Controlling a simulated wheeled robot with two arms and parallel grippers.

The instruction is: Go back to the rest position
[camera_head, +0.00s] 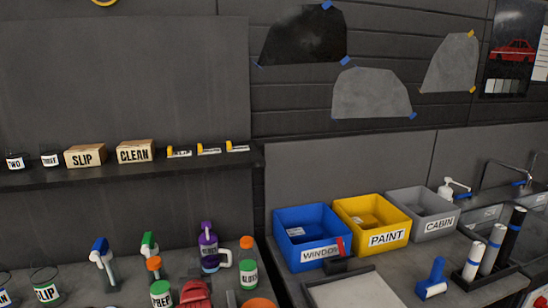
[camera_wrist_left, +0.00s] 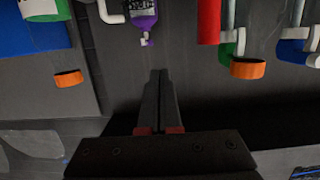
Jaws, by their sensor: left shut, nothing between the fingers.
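My left gripper (camera_wrist_left: 159,75) is in the left wrist view, its two dark fingers pressed together with nothing between them. The wrist view looks upside down. Its fingertips point toward the bottles, with a purple bottle (camera_wrist_left: 143,18) just beyond the tips and apart from them. I cannot clearly make out the left gripper in the head view. My right gripper is not in view.
In the head view, the counter holds a purple bottle (camera_head: 209,247), orange-capped bottles (camera_head: 249,272), spray bottles and a red tool (camera_head: 195,293). Blue (camera_head: 285,225), yellow (camera_head: 388,238) and grey (camera_head: 405,201) bins stand at right. A shelf (camera_head: 120,174) crosses the left wall.

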